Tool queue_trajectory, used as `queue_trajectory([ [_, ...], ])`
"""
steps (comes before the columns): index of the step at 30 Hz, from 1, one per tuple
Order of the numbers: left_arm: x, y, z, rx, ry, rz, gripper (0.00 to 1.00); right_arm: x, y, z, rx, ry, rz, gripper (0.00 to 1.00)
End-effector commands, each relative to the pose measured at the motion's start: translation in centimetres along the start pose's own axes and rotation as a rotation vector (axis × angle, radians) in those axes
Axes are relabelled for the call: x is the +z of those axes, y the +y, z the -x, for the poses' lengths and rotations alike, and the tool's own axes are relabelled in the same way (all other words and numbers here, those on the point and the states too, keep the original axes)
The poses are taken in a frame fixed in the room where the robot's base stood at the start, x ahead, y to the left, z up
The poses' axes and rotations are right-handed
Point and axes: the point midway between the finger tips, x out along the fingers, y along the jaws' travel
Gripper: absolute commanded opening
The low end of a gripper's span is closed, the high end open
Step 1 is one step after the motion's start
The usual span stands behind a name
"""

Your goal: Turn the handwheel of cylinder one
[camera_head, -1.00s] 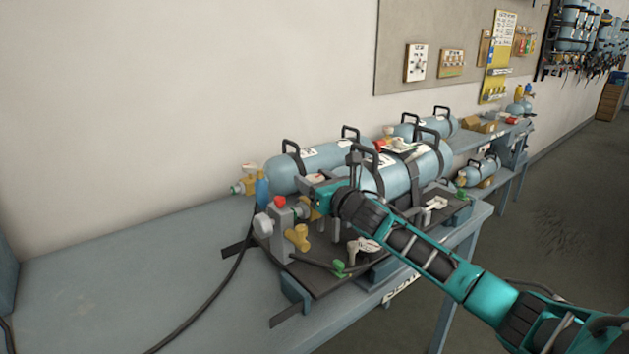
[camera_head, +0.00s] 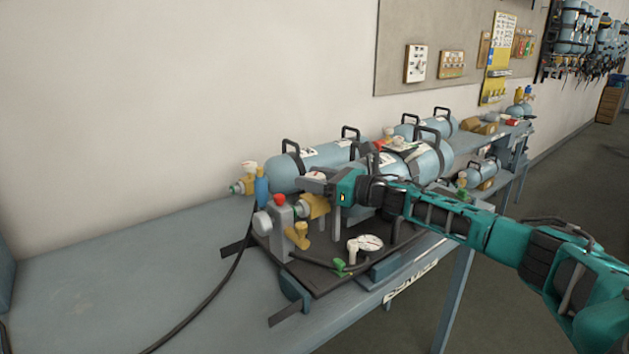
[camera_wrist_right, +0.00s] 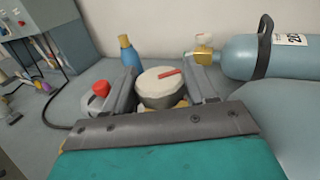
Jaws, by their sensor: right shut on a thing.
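A round handwheel with a pale top and a red mark (camera_wrist_right: 160,86) sits between the two fingers of my right gripper (camera_wrist_right: 163,92) in the right wrist view. The fingers are on either side of it and the gripper is shut on it. In the head view my right gripper (camera_head: 322,183) is at the valve end of a blue cylinder (camera_head: 428,160) lying on the bench rack. Its fingers and wrist cover most of the handwheel and part of the cylinder there. My left gripper is not in view.
A grey block with a red knob (camera_head: 280,200) and brass fittings (camera_head: 298,236) stands just left of the gripper. A gauge (camera_head: 371,243) and a green fitting (camera_head: 340,265) sit in front. Another blue cylinder (camera_head: 318,157) lies behind. The bench's left part (camera_head: 130,270) is mostly clear, with a black hose.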

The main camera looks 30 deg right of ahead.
Motion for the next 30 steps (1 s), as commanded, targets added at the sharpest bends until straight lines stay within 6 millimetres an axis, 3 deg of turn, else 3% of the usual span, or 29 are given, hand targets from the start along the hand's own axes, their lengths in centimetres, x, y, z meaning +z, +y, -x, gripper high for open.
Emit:
queue_trajectory([
  [11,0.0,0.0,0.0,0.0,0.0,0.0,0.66,0.2,-0.1,0.0,0.001,-0.005,-0.001,0.26],
  [12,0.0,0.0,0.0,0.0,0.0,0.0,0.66,0.3,-0.1,0.0,0.001,-0.005,-0.001,0.58],
  [18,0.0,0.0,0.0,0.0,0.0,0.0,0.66,0.2,-0.1,0.0,0.002,-0.004,0.0,0.77],
  [26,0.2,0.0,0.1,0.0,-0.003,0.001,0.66,0.1,0.0,0.1,0.002,-0.002,0.0,0.77],
  [30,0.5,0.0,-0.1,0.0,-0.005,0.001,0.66,-0.1,-0.1,1.1,0.001,-0.001,0.0,0.77],
])
